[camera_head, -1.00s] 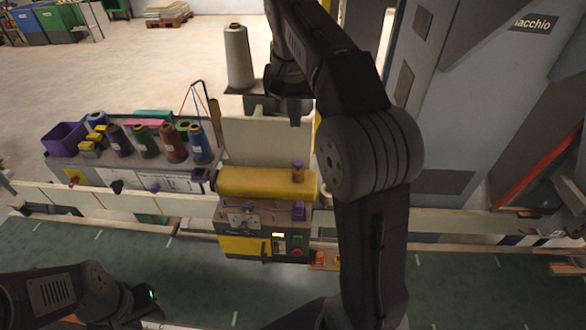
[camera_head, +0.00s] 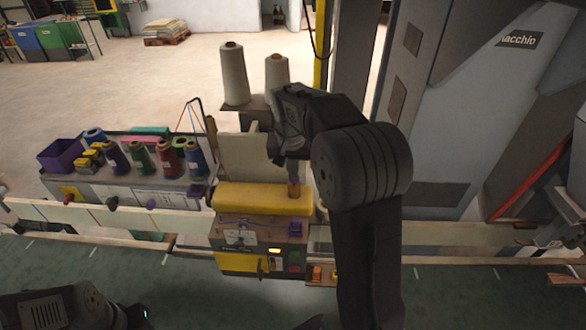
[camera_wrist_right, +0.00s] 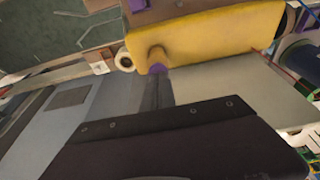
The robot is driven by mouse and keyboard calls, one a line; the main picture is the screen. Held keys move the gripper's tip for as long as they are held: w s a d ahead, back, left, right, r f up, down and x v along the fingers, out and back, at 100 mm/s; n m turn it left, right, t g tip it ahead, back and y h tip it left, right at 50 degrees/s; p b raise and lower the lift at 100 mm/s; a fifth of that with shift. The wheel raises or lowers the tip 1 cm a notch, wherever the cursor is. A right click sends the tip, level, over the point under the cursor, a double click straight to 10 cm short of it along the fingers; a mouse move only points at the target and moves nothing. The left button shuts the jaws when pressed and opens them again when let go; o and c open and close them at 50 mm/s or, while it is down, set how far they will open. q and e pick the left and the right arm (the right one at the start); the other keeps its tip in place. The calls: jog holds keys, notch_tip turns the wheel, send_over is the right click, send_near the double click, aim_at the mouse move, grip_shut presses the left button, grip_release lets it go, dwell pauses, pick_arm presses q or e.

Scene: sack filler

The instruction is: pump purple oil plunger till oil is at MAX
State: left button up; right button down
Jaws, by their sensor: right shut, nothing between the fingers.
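The small amber oil cup (camera_head: 294,189) stands on the right end of the yellow cover (camera_head: 255,198). Its purple plunger (camera_wrist_right: 158,69) shows in the right wrist view, at the tips of my right gripper (camera_wrist_right: 157,78). In the head view my right gripper (camera_head: 294,172) points down over the cup and hides most of the plunger. The right gripper is shut and empty, its tips touching or very near the plunger top. The oil level and MAX mark are too small to read. My left gripper (camera_head: 142,314) is low at the left, its fingers unclear.
The sewing machine front has a purple block (camera_head: 295,229) and a lit orange display (camera_head: 275,250). Grey thread cones (camera_head: 235,75) stand behind. Coloured spools (camera_head: 169,158) and a purple bin (camera_head: 61,156) sit at the left. A large grey machine (camera_head: 450,120) stands at the right.

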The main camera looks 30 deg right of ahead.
jog(key=shift+f, duration=0.15)
jog(key=shift+f+b, duration=0.75)
jog(key=shift+f, duration=0.15)
jog(key=shift+s, duration=0.1)
jog(key=shift+r, duration=0.1)
jog(key=r+p, duration=0.1)
jog(key=p, duration=0.1)
jog(key=r+p, duration=0.3)
jog(key=r, duration=0.1)
jog(key=shift+w+d+r+p, duration=0.1)
jog(key=shift+w+p, duration=0.2)
jog(key=shift+p, duration=0.1)
jog(key=shift+s+a+r+b, duration=0.15)
jog(key=shift+a+r+b, duration=0.1)
jog(key=shift+b, duration=0.65)
jog(key=v, duration=0.8)
jog(key=shift+s+r, duration=0.15)
jog(key=shift+r, duration=0.1)
